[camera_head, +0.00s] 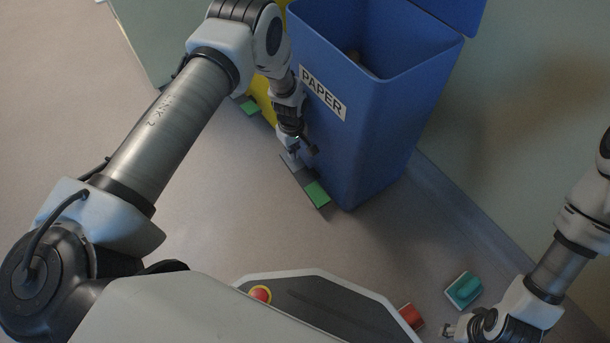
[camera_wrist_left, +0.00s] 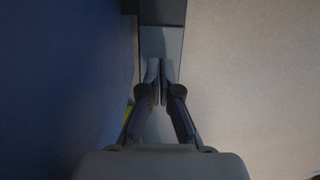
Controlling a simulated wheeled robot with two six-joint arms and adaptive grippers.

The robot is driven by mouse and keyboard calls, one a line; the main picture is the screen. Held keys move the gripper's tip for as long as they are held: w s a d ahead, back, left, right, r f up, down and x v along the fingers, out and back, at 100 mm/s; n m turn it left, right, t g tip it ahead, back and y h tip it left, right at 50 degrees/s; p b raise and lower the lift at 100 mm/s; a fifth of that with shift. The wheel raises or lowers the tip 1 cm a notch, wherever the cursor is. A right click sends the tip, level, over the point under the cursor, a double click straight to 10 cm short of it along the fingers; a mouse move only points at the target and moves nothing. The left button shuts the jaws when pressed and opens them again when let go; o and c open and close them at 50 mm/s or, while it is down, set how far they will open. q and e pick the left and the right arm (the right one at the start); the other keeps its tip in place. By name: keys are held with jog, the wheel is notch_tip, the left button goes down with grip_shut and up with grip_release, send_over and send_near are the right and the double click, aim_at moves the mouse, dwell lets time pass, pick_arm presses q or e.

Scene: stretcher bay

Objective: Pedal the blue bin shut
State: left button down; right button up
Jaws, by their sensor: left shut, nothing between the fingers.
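The blue bin (camera_head: 362,140) with a PAPER label stands against the wall. Its lid (camera_head: 455,12) is raised and the top is open. Its grey foot pedal (camera_head: 305,182) with a green end patch (camera_head: 317,194) sticks out low at the front. My left gripper (camera_head: 292,160) points down at the pedal beside the bin's front, shut and empty. In the left wrist view the closed fingertips (camera_wrist_left: 161,72) lie over the grey pedal bar (camera_wrist_left: 161,42). I cannot tell whether they touch it. My right gripper (camera_head: 450,331) is at the bottom right, mostly cut off, its jaws unclear.
A yellow bin (camera_head: 263,95) with its own green-patched pedal (camera_head: 250,107) stands left of the blue one, partly behind my arm. A teal object (camera_head: 464,291) and a red object (camera_head: 411,317) lie at lower right.

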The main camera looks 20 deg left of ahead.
pick_arm(q)
jog(key=shift+f+b, duration=1.35)
jog(key=shift+f, duration=0.7)
dwell(1.0)
notch_tip(320, 180, up, 7)
jog(key=p, duration=0.6)
jog(key=shift+r, duration=0.15)
